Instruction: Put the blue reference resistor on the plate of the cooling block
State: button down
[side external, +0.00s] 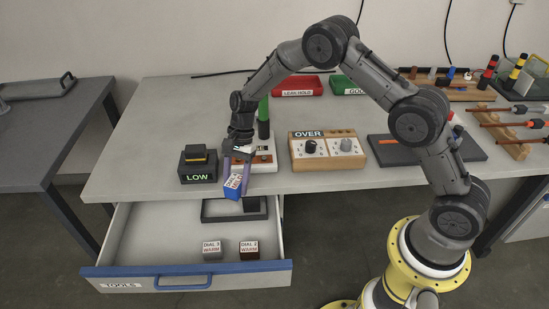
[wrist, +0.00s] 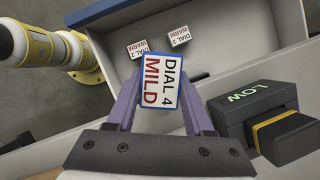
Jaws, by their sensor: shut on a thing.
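My gripper (side external: 237,175) is shut on a blue block (side external: 232,188) with a white label. In the wrist view the block's label (wrist: 160,82) reads "DIAL 4 MILD". The block hangs tilted between the two purple fingers, around the table's front edge and above the open drawer. To its left, a black unit (side external: 198,173) with a green "LOW" display and a yellow-and-black piece on top stands at the table edge; it also shows in the wrist view (wrist: 245,112). No label identifies the cooling block, and I cannot tell which thing it is.
The open drawer (side external: 135,240) holds two "WARM" blocks (side external: 212,249) (side external: 249,249) and a dark tray (side external: 218,216). A white-and-orange unit (side external: 265,155) stands behind my gripper. Right of it are an "OVER" dial box (side external: 327,160) and a dark flat slab (side external: 390,153).

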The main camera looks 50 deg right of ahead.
jog(key=s+d+r+n+g+h, duration=0.3)
jog(key=s+d+n, duration=0.5)
jog(key=n, duration=0.6)
jog(key=shift+s+d+r+h, duration=0.4)
jog(key=shift+d+h, duration=0.2)
jog(key=shift+d, duration=0.55)
